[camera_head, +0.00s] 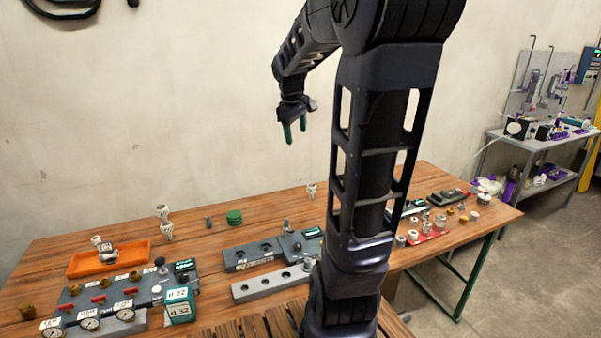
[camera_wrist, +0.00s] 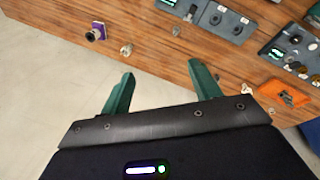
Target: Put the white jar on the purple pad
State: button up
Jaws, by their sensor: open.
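My gripper (camera_head: 293,132) is raised above the back of the table with its two green fingers apart and nothing between them. The open fingers also show in the wrist view (camera_wrist: 160,90). A small purple square (camera_wrist: 97,29), which looks like the purple pad, lies near the table edge in the wrist view. A small dark-and-pale round thing is at its edge; I cannot tell what it is. The pad is not seen in the head view, where my arm covers part of the table. A short white round thing (camera_head: 484,198) at the table's right end may be the white jar; I cannot be sure.
The wooden table holds an orange tray (camera_head: 110,258), a gauge panel (camera_head: 110,292), grey hole blocks (camera_head: 270,283), a green cylinder (camera_head: 234,217) and a red rack (camera_head: 428,234). Pale fittings (camera_head: 311,190) stand near the back edge. A wall is behind; a cluttered side table (camera_head: 545,145) stands right.

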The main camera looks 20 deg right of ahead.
jog(key=s+a+f+m+t+y, duration=0.1)
jog(key=s+a+f+m, duration=0.1)
jog(key=s, duration=0.8)
jog(key=s+a+f+m+t+y, duration=0.1)
jog(key=s+a+m, duration=0.3)
jog(key=s, duration=0.6)
jog(key=shift+s+a+f, duration=0.2)
jog(key=shift+a+f, duration=0.3)
jog(key=shift+f, duration=0.05)
